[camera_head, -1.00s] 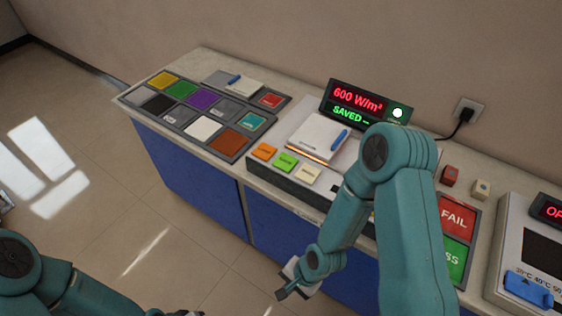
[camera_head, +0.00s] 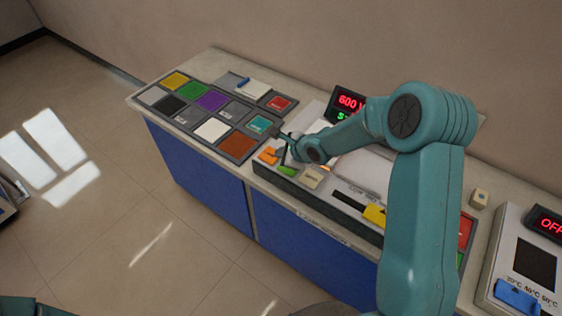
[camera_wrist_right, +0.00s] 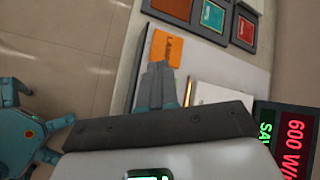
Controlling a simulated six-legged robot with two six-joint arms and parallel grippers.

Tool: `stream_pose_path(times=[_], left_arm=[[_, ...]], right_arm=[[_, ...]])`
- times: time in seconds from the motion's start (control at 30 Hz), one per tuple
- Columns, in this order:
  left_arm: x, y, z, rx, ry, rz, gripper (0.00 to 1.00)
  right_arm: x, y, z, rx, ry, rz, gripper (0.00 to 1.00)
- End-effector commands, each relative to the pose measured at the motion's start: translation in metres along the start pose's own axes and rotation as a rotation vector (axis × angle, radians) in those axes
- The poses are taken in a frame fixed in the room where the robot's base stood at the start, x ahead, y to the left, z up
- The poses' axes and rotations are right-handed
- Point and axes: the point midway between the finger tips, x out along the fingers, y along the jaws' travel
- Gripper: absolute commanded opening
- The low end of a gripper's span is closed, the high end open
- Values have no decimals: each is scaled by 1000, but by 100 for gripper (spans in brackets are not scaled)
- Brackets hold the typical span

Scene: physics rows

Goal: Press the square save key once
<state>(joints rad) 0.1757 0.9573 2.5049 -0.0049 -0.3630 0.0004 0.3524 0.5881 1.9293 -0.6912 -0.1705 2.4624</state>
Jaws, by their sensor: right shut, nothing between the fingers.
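The panel in the head view has an orange key (camera_head: 268,155), a green key (camera_head: 287,171) and a cream key (camera_head: 311,178) in a row. I cannot read which one is the save key. In the right wrist view the orange key (camera_wrist_right: 166,47) carries a word like "LAMP".
A display (camera_wrist_right: 285,140) shows red "600 W" and green "SA", partly cut off. A board of coloured tiles (camera_head: 238,143) lies left of the panel. A yellow block (camera_head: 374,214) is at the panel's right. A box with a blue switch (camera_head: 516,294) stands far right.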

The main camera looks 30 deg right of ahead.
Motion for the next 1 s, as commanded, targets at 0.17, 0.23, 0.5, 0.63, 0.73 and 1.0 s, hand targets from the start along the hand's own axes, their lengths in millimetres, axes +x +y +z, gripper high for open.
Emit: stream_pose_path(times=[0.17, 0.23, 0.5, 0.63, 0.73, 1.0], left_arm=[[-11, 4, 0, 0, 0, 0, 43], [-12, 4, 0, 0, 0, 0, 43], [-13, 4, 0, 0, 0, 0, 43], [-13, 4, 0, 0, 0, 0, 43], [-12, 4, 0, 0, 0, 0, 43], [13, -5, 0, 0, -1, 0, 43]], right_arm=[[-27, -37, -8, 19, 13, -71, 0], [-32, -42, -11, 25, 19, -81, 0], [-35, -44, -17, 33, 25, -86, 0], [-34, -44, -17, 32, 25, -84, 0], [-30, -41, -19, 32, 24, -82, 0], [-1, -23, -38, 29, 23, -83, 0]])
